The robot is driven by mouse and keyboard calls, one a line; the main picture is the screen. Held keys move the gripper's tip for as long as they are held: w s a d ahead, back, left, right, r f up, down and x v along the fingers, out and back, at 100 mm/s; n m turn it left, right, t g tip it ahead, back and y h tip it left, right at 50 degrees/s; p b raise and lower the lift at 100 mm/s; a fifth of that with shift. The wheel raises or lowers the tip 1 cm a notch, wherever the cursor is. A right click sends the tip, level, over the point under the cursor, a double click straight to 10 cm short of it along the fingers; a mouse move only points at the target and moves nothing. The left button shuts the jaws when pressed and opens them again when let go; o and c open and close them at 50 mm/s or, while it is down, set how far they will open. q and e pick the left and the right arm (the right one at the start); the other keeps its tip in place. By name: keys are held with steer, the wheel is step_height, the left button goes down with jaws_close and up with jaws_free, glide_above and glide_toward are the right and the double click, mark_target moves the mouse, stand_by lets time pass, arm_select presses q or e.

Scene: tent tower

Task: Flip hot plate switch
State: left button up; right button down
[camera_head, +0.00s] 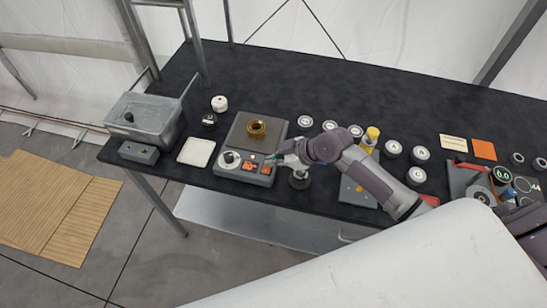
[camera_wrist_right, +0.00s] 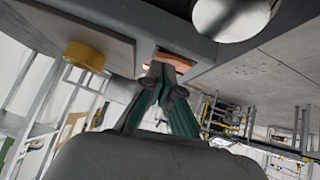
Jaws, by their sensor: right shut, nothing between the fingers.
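My right gripper (camera_head: 273,158) is shut and empty at the panel's right end, close to the right switch. In the right wrist view, the fingertips (camera_wrist_right: 172,66) partly cover an orange switch (camera_wrist_right: 159,60); I cannot tell whether they touch it. My left gripper is not in view.
A white square pad (camera_head: 196,151) and a metal basin (camera_head: 143,118) stand left of the hot plate. A small bottle (camera_head: 299,180) stands just right of it under my right arm. Several white-lidded jars (camera_head: 392,148) stand farther right. The table's back middle is clear.

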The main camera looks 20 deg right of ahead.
steer(key=shift+w+f, duration=0.15)
steer(key=shift+f+b, duration=0.1)
steer(key=shift+b, duration=0.25)
steer(key=shift+s+r, duration=0.2)
steer(key=shift+s, duration=0.1)
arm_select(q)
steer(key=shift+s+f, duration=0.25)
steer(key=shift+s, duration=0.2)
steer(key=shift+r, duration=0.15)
